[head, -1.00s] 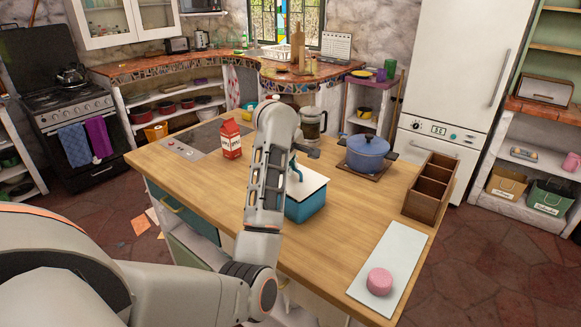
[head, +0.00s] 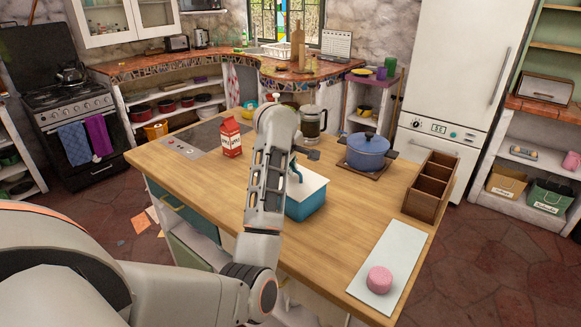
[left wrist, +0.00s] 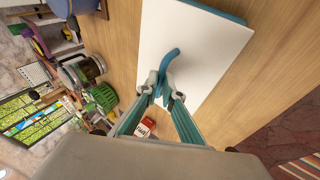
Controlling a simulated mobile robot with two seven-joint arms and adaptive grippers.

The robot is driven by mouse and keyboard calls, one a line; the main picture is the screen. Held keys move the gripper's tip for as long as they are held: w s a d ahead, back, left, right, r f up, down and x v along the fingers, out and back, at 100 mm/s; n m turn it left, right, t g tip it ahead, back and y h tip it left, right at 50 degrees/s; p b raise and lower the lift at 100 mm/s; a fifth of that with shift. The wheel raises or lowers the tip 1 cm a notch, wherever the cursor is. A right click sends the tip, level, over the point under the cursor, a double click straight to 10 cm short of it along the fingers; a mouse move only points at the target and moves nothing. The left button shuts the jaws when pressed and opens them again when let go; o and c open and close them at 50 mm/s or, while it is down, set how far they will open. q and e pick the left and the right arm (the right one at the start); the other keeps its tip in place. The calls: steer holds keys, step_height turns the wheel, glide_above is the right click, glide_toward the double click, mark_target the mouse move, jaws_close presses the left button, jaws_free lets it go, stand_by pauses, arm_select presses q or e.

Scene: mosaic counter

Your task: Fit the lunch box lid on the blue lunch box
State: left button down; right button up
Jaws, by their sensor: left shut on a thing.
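The blue lunch box (head: 306,206) stands on the wooden island, partly hidden by my left arm. The white lunch box lid (head: 313,182), with a teal curved handle, lies flat over its top. In the left wrist view the lid (left wrist: 187,42) fills the upper middle, and strips of the blue box (left wrist: 221,12) show past its edges. I cannot tell whether the lid is fully seated. My left gripper (left wrist: 161,94) is shut on the lid's handle; in the head view its fingers are mostly hidden behind the arm. My right gripper is not in view.
On the island (head: 335,240) stand a red and white carton (head: 231,138), a coffee press (head: 313,121), a blue pot (head: 367,151) on a board, a wooden divided box (head: 431,185) and a pale board (head: 391,262) with a pink round item (head: 380,280). The wood right of the lunch box is clear.

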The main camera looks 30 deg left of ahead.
arm_select(q)
steer(key=shift+f, duration=0.1)
steer(key=c, duration=2.1)
jaws_free()
steer(key=shift+c, duration=0.2)
